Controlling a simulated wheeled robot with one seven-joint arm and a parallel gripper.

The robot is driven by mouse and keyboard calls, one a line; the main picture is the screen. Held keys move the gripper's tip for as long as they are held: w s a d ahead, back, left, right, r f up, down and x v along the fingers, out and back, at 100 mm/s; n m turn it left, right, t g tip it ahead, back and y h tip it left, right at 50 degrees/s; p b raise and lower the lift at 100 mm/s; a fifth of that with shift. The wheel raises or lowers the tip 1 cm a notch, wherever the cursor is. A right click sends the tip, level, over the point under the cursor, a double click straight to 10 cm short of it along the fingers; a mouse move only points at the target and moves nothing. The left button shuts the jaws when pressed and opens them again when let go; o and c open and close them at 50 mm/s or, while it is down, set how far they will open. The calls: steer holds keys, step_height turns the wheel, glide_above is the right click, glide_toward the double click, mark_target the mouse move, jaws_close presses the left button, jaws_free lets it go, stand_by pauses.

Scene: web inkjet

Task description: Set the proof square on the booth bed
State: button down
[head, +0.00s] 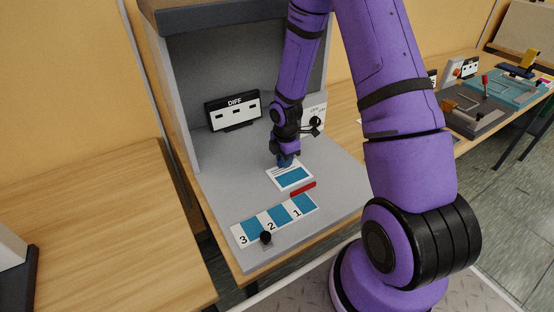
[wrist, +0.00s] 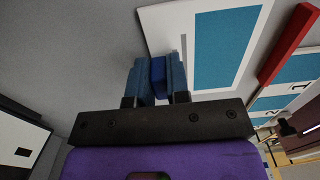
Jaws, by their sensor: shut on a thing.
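The proof square (head: 291,177) is a white card with a blue patch and thin dark lines. It is over the middle of the grey booth bed (head: 222,187), flat, on it or just above; I cannot tell which. My gripper (head: 285,161) is shut on the card's blue grip tab at its far edge. In the wrist view, the tab sits between the fingertips (wrist: 157,76), and the proof square (wrist: 190,30) extends up and right. A red bar (head: 303,189) lies just beyond the card's near right corner.
A strip (head: 262,219) with blue patches numbered 3, 2, 1 lies along the bed's front, with a black knob (head: 266,237) by it. A DIFF display (head: 233,113) and a switch box (head: 313,112) stand at the back. The bed's left part is clear.

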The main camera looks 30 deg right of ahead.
steer(key=c, duration=1.1)
jaws_free()
steer(key=shift+f, duration=0.1)
step_height(320, 180, up, 13)
step_height(320, 180, up, 9)
steer(key=m+t+h, duration=0.1)
steer(key=m, duration=0.3)
glide_above(286, 171)
steer(key=s+a+r+m+t, duration=0.2)
steer(key=s+a+r+m, duration=0.1)
steer(key=s+r+m, duration=0.4)
steer(key=s+a+r+m+t+y, duration=0.1)
steer(key=s+a+r+m+t, duration=0.1)
steer(key=s+r+m, duration=0.5)
steer(key=shift+s+a+r, duration=0.4)
steer(key=shift+s+r, duration=1.9)
steer(key=shift+s, duration=1.8)
